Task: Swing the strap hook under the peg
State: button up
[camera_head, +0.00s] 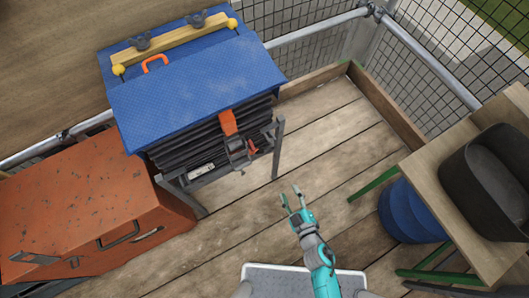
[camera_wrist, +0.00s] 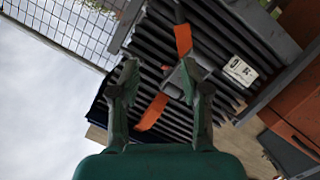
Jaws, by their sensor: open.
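An orange strap (camera_head: 228,122) hangs down the front of a dark tile stack (camera_head: 205,140) under a blue cover. A grey metal fitting (camera_head: 238,150) sits at its lower end, with a small red piece (camera_head: 253,146) beside it. I cannot tell hook from peg there. In the wrist view, the orange strap (camera_wrist: 183,40) runs to the grey fitting (camera_wrist: 185,76), partly behind the right finger; more orange (camera_wrist: 151,112) shows between the fingers. My gripper (camera_head: 291,198) is open and empty, in front of the stack and apart from it. It also shows in the wrist view (camera_wrist: 165,82).
The blue cover (camera_head: 195,85) carries a yellow bar (camera_head: 175,45). A stand leg (camera_head: 278,150) is near my gripper. An orange metal box (camera_head: 80,215) stands left; a blue drum (camera_head: 408,212) and wooden table (camera_head: 455,200) stand right. Plank floor between is clear.

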jog(key=w+a+f+n, duration=0.1)
jog(key=w+a+f, duration=0.1)
jog(key=w+a, duration=0.2)
jog(key=w+a+f+n+g+y, duration=0.1)
jog(key=w+a+f, duration=0.2)
jog(key=w, duration=0.5)
jog(key=w+a+f+n, duration=0.1)
jog(key=w+a+f, duration=0.1)
jog(key=w+a, duration=0.3)
jog(key=shift+w+f+n+g+y, duration=0.3)
jog(key=shift+w+f+n+g, duration=0.1)
jog(key=shift+w, duration=0.1)
grip_shut()
